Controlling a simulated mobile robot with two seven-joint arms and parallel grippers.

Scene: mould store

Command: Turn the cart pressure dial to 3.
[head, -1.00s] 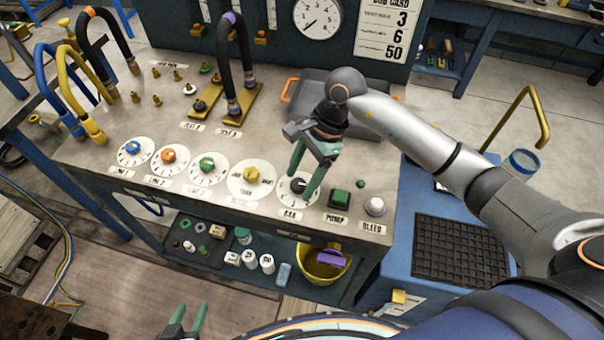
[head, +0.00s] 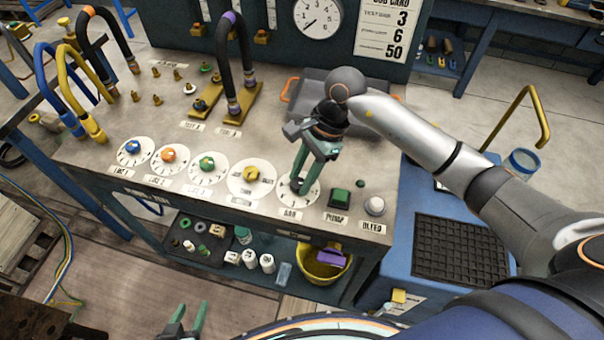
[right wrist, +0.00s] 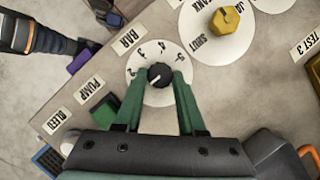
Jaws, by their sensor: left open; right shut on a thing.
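The pressure dial labelled BAR (head: 284,188) is a white disc with a dark knob on the cart top. In the right wrist view the knob (right wrist: 158,74) sits between the two green fingers. A white mark on the knob points toward the lower left; which number it meets is hard to read. My right gripper (head: 303,187) is shut on the knob from above, hiding part of the dial in the head view. My left gripper (head: 188,317) is open and empty at the bottom edge, in front of the cart and away from it.
The yellow TANK knob (head: 251,175) is left of the dial. The green PUMP button (head: 339,197) and white BLEED button (head: 375,206) are close on its right. A gauge (head: 318,16) and a job card showing 3, 6, 50 (head: 388,28) are behind.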

